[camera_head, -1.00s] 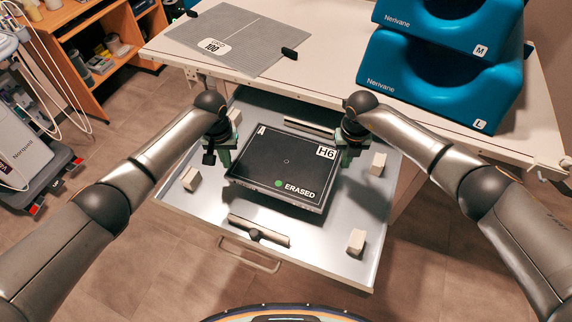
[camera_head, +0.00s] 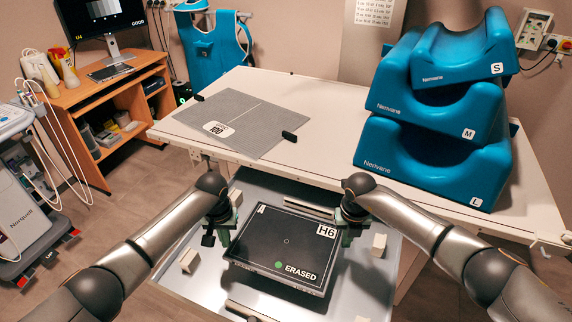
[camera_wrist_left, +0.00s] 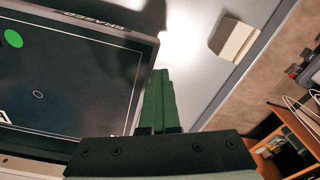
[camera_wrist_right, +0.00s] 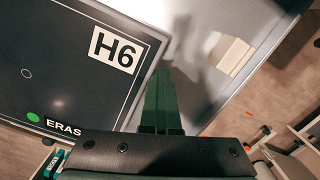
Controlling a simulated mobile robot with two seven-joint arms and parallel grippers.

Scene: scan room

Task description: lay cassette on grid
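The cassette (camera_head: 282,248) is a flat black panel marked A, H6 and ERASED, with a green dot. It lies level in the open drawer area; I cannot tell if it touches the drawer floor. My left gripper (camera_head: 226,240) is at its left side, and my right gripper (camera_head: 346,238) at its right side. In the wrist views each gripper's green fingers (camera_wrist_left: 160,100) (camera_wrist_right: 162,100) look closed together, pointing down beside the cassette's edge. Contact is unclear. The grid (camera_head: 246,124) is a grey sheet with a white line and a "100" label, bare on the table.
The white table (camera_head: 315,160) stands behind the drawer (camera_head: 205,277). Stacked blue Nerivane cushions (camera_head: 432,160) fill its right side. Black clips (camera_head: 289,136) sit at the grid's edges. Pale blocks (camera_head: 378,245) stand in the drawer around the cassette. A wooden desk (camera_head: 125,130) is at left.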

